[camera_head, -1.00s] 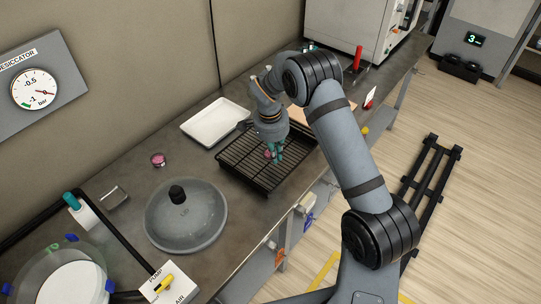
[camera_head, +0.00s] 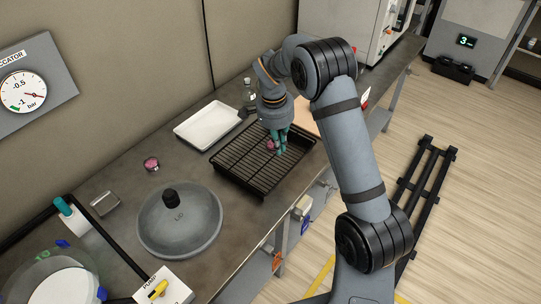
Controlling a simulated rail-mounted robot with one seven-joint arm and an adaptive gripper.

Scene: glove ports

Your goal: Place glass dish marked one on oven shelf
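The oven shelf is a black wire rack (camera_head: 238,166) in a dark frame, lying on the grey bench. My gripper (camera_head: 279,145) has teal fingers pointing down over the rack's far right part. A small dish with pink contents (camera_head: 270,145) is at the fingertips and appears held between them. I cannot tell whether it touches the wires. A second small dish with pink contents (camera_head: 151,164) stands on the bench to the left of the rack. No mark is readable on either dish.
A white tray (camera_head: 207,124) lies behind the rack. A round grey lid with a black knob (camera_head: 180,222) is at the front left. A small metal tray (camera_head: 105,203) and a glass bottle (camera_head: 249,92) stand nearby. A tan board (camera_head: 304,113) is beyond the rack.

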